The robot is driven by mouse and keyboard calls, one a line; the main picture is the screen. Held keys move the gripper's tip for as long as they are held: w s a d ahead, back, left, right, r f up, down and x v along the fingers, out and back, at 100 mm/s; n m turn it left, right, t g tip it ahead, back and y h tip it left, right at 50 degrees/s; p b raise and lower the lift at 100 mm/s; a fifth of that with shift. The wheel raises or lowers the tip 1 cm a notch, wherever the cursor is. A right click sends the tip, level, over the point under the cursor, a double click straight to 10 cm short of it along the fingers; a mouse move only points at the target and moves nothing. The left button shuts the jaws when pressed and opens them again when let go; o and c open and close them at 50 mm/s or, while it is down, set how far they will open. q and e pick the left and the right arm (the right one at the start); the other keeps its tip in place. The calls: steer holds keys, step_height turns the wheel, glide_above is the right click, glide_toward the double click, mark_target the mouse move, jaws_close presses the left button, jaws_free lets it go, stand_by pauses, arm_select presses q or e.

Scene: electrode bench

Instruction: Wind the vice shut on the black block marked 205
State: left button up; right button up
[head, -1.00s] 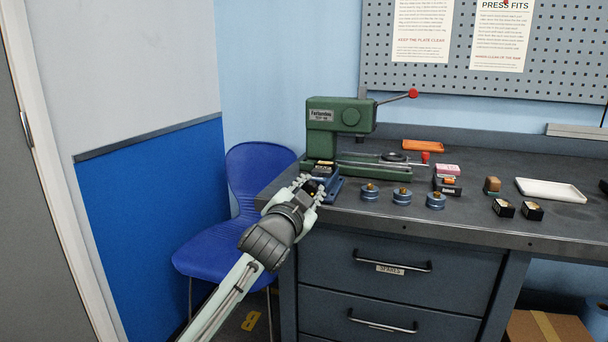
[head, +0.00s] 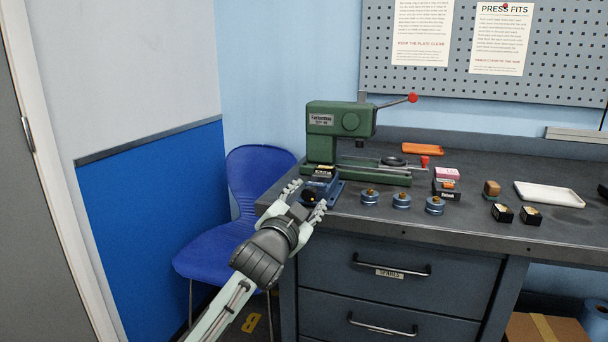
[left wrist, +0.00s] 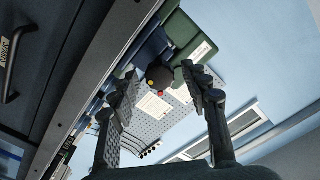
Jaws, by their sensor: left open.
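The small blue vice (head: 332,190) sits at the bench's front left corner, before the green press. A black block (head: 322,173) with a pale label is at its top; I cannot read the number or tell whether the jaws touch it. The vice's dark round knob (head: 310,195) faces the front edge. My left gripper (head: 305,199) is open just in front of the knob, fingers spread to either side. In the left wrist view the knob (left wrist: 158,74) shows between the fingertips, with no grip on it visible. My right gripper is not in view.
The green press (head: 335,130) stands close behind the vice. Several blue round parts with brass tops (head: 402,200) stand right of it. Farther right are small boxes (head: 447,187) and a white tray (head: 550,191). A blue chair (head: 255,170) is left of the bench.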

arm_select(q)
steer(key=shift+v, duration=2.2)
